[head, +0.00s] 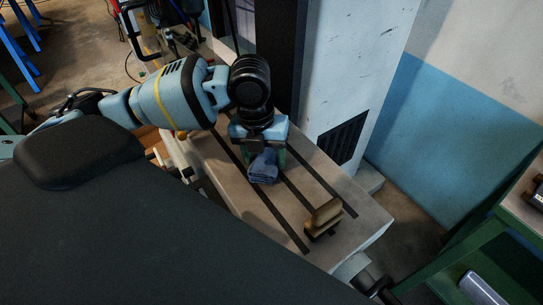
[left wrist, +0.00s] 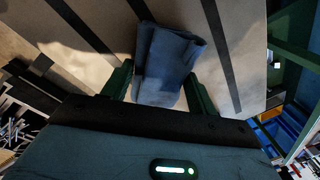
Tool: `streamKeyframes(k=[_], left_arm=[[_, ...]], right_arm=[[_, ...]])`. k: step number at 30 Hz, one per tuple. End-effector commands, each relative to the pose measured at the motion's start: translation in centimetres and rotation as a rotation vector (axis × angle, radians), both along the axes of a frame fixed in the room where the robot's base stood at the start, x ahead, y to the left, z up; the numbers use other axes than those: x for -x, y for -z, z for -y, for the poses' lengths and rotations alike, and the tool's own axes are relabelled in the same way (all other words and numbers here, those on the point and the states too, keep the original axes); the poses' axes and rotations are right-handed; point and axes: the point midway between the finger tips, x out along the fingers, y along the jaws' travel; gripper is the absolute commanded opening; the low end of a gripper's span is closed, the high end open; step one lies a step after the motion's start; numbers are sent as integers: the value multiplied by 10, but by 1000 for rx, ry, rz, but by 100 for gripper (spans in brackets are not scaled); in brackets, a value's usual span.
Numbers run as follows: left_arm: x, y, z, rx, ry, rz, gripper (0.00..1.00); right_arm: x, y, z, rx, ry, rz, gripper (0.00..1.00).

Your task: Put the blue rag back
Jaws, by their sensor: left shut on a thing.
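The blue rag (head: 264,167) is a folded dark blue cloth over the slotted grey machine table in the head view. My left gripper (head: 265,158) is above the table with its jaws downward, shut on the rag. In the left wrist view the rag (left wrist: 168,62) is between the two green fingers of the left gripper (left wrist: 165,88), and its folded end sticks out past the fingertips. I cannot tell whether the rag touches the table. My right gripper is not in view.
The machine table (head: 350,237) has dark slots along it. A white machine column (head: 350,70) rises behind. A green bench (head: 500,235) is at the right. The table's right end is otherwise clear.

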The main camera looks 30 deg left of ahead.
Motion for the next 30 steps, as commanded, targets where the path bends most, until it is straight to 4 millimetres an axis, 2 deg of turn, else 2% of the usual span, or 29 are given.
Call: streamKeyframes(k=[4,5,9,20,23,30], left_arm=[[-1,-4,0,1,-1,7,40],[-1,-4,0,0,-1,6,61],[0,-4,0,0,-1,6,79],[-1,-7,0,0,-1,8,80],[-1,-18,-1,-1,-2,10,80],[2,-64,-5,1,-1,12,80]], right_arm=[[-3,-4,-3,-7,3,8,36],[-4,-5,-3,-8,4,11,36],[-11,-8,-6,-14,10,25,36],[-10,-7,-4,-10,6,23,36],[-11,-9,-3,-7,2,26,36],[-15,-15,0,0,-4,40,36]])
